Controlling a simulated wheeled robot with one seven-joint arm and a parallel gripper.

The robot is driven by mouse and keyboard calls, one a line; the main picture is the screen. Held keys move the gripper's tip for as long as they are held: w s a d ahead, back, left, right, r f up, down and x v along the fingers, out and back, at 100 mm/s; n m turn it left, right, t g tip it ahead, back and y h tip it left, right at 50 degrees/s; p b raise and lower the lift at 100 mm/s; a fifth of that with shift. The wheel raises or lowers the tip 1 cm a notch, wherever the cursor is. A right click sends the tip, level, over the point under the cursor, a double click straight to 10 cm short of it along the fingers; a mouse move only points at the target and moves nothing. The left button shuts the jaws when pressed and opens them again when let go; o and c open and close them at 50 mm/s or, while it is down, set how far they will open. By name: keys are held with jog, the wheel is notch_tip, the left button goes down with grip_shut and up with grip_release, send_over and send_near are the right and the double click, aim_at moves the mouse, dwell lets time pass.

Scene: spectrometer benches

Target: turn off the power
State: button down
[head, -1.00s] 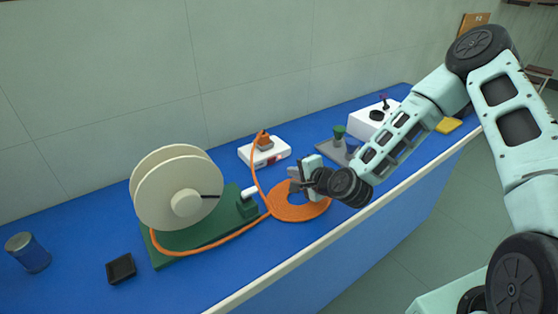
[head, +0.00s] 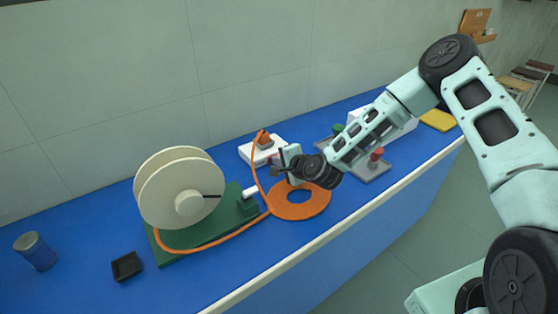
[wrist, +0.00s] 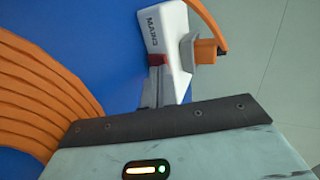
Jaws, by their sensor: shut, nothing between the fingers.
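A white power box (head: 247,153) with an orange plug (head: 264,141) on top stands at the back of the blue bench. In the wrist view the white box (wrist: 174,30) bears dark lettering and a red switch (wrist: 158,59), with the orange plug (wrist: 205,50) at its right. My gripper (head: 277,164) is shut and empty, just in front of the box's right part, and it hides the switch in the head view. In the wrist view the grey fingers (wrist: 151,92) lie close below the red switch. I cannot tell whether they touch it, or which way the switch is set.
A flat orange cable coil (head: 299,211) lies below my gripper, and its cable runs to the plug. A cream reel (head: 165,190) on a green base (head: 200,233) stands left. A grey tray (head: 371,172) with coloured knobs is right. A black dish (head: 126,266) and blue can (head: 36,251) are far left.

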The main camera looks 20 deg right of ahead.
jog(key=shift+w+r, duration=0.2)
jog(key=shift+f, duration=0.1)
jog(key=shift+r+p, duration=0.55)
jog(key=shift+r, duration=0.3)
jog(key=shift+s, duration=0.1)
